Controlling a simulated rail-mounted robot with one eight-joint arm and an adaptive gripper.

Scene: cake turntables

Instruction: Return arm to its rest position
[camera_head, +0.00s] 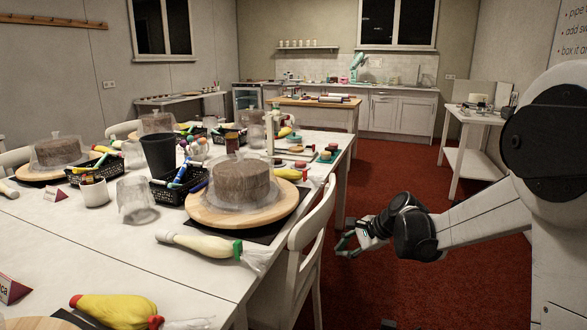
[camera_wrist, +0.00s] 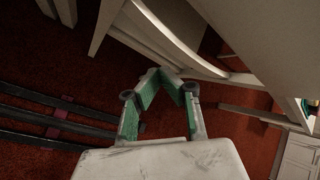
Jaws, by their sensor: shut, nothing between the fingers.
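My gripper (camera_head: 346,246) is at the end of my arm, which reaches in from the right in the head view. It hangs over the red floor just right of a white chair and the table edge, touching nothing that I can see. In the wrist view my gripper (camera_wrist: 164,76) shows its green-lined fingers with the tips drawn together and nothing between them. The white chair (camera_wrist: 178,38) is beyond the fingertips there.
The white table (camera_head: 110,237) on the left holds cakes on turntables, such as the near brown cake (camera_head: 240,183), with piping bags and black baskets. The white chair (camera_head: 312,245) stands between table and gripper. The red floor (camera_head: 395,175) behind is open. A side table (camera_head: 472,120) stands back right.

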